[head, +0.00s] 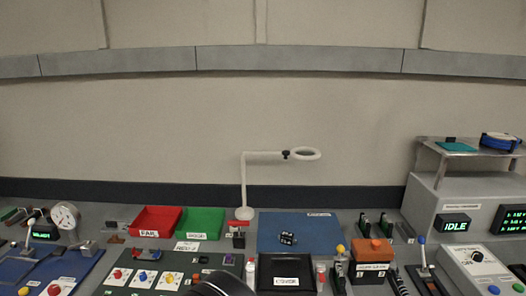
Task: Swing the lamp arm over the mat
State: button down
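The white lamp (244,185) stands upright near the back left corner of the blue mat (270,238). Its lamp arm (264,153) reaches right from the top of the post. It ends in a black joint and a white ring head (306,153). The ring shows against the wall, higher in the picture than the mat; I cannot tell whether it is over the mat or behind its back edge. A small dark object (288,238) lies on the mat. My gripper is not clearly in view; only a dark rounded part, probably of my arm, shows at the bottom edge.
Red (157,221) and green (202,222) bins stand left of the lamp. A black tray (287,273) lies in front of the mat. An orange-topped block (371,262) and a lever (423,258) stand to the right. A grey cabinet reading IDLE (455,223) fills the far right.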

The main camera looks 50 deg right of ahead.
aim_at(285, 153)
jog(key=z, duration=1.9)
